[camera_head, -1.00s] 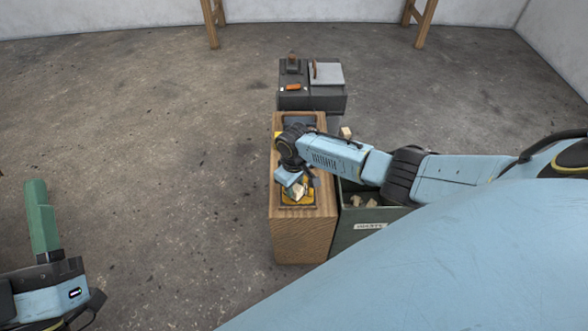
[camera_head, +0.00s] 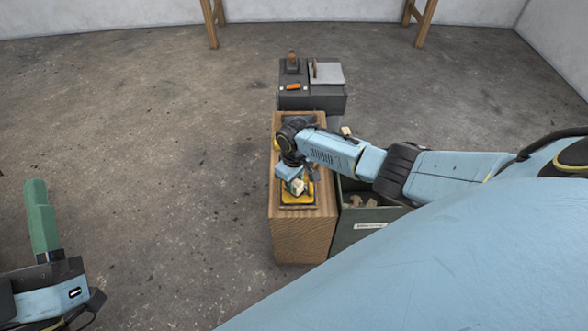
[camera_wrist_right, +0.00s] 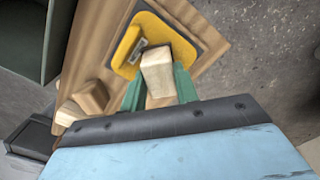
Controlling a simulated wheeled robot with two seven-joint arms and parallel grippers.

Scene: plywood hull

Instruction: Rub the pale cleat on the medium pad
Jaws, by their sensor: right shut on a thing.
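The pale cleat (camera_head: 298,187) is a small light wooden block held over the near end of the wooden stand. It also shows in the right wrist view (camera_wrist_right: 157,72). My right gripper (camera_wrist_right: 158,92) is shut on it with green fingers on both sides. Below it is a yellow pad with a dark border (camera_head: 285,201), also seen in the wrist view (camera_wrist_right: 128,50). The cleat overlaps this pad; I cannot tell whether they touch. I cannot tell pad sizes. My left gripper (camera_head: 42,218) is away at the lower left, its opening unclear.
The wooden stand (camera_head: 303,240) has a dark patch at its far end and more yellow behind my wrist. A dark green bin (camera_head: 350,235) with wooden pieces stands to its right. A dark box (camera_head: 312,102) with small items stands beyond. The floor at left is clear.

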